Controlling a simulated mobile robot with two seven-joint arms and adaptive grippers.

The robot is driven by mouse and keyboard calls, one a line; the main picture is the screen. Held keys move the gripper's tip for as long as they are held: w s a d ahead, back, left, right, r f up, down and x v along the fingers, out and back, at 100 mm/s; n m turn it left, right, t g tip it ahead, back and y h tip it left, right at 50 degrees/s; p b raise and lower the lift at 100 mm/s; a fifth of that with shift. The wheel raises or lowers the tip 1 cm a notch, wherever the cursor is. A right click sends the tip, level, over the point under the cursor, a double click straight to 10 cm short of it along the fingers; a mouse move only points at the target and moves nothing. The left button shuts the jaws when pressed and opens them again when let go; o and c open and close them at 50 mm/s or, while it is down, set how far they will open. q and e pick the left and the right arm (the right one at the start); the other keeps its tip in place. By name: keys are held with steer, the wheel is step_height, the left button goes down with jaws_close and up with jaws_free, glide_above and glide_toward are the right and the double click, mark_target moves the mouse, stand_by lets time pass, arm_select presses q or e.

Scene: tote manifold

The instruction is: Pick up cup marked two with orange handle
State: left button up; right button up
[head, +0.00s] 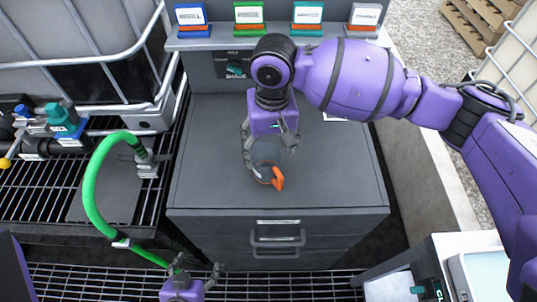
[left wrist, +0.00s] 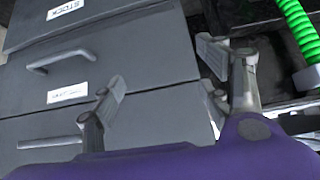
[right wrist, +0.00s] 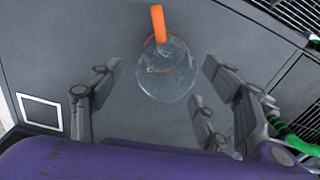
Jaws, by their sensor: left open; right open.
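A translucent grey cup (head: 266,158) with an orange handle (head: 277,179) stands on the dark grey cabinet top (head: 215,170). No number is readable on it. My right gripper (head: 270,146) is open and points down at the cup, its fingers around or just above it. In the right wrist view the cup (right wrist: 167,75) lies between and slightly beyond the open fingers (right wrist: 160,80), with its handle (right wrist: 158,25) pointing away from the palm. I cannot tell whether any finger touches it. My left gripper (head: 197,267) is open and empty, low in front of the cabinet drawers (left wrist: 130,75).
A green hose (head: 90,190) arches left of the cabinet, near my left gripper. Several coloured label holders (head: 250,14) line the back ledge. A grey wall (head: 430,170) runs along the right. The cabinet top around the cup is mostly clear.

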steer(key=shift+s+f, duration=0.3)
steer(key=shift+f, duration=0.3)
steer(key=shift+s+f, duration=0.3)
steer(key=shift+f, duration=0.3)
steer(key=f, duration=0.5)
steer(key=shift+w+a+b, duration=0.25)
steer(key=shift+w+b, duration=0.05)
steer(key=shift+b, duration=0.05)
steer(key=shift+r, duration=0.1)
steer(key=c, duration=1.2)
steer(key=shift+c, duration=0.2)
steer(key=shift+r, duration=0.1)
